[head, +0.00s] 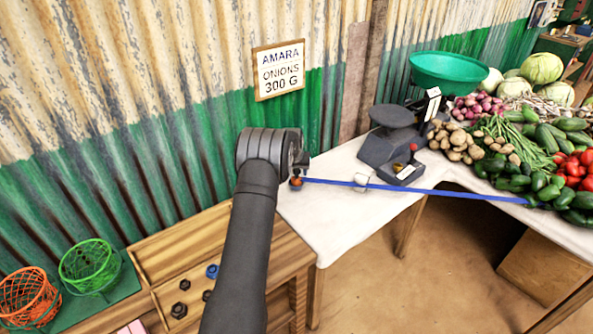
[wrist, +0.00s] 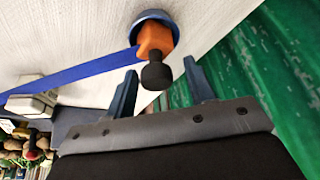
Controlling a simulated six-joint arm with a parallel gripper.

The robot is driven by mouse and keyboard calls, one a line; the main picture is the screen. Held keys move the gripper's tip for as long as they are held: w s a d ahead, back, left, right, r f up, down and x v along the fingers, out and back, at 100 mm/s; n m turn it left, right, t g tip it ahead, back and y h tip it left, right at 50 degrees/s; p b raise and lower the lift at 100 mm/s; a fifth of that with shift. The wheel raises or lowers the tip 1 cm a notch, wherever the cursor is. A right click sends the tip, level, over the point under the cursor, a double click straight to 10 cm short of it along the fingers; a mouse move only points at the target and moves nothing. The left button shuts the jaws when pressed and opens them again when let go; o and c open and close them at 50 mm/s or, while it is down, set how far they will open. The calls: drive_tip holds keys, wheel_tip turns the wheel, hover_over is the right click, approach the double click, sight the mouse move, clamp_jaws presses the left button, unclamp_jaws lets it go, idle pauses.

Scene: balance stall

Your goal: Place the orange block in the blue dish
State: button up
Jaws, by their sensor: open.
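The orange block (wrist: 156,38), with a black knob (wrist: 156,75) on it, sits in the round blue dish (wrist: 168,18) in the wrist view. The dish is at one end of a long blue beam (wrist: 75,75). In the head view the orange block (head: 296,182) shows small just below my gripper (head: 300,166), at the left end of the beam (head: 440,191). My gripper (wrist: 160,66) is open, its two fingers on either side of the knob with gaps. The head view hides most of the dish.
A white support (head: 361,181) stands under the beam on the white tabletop (head: 330,222). A dark scale (head: 392,145) with a green bowl (head: 450,72) and vegetables stand to the right. A wooden tray (head: 165,262) with dark weights lies left, near the green basket (head: 88,266). A corrugated wall (head: 190,150) rises behind.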

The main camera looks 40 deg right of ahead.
drive_tip(key=v, duration=1.3)
drive_tip(key=shift+d, duration=0.2)
drive_tip(key=shift+w+r, duration=0.1)
drive_tip(key=shift+w, duration=0.05)
drive_tip(key=x, duration=1.2)
drive_tip(key=shift+f, duration=0.5)
drive_tip(key=shift+r, duration=0.2)
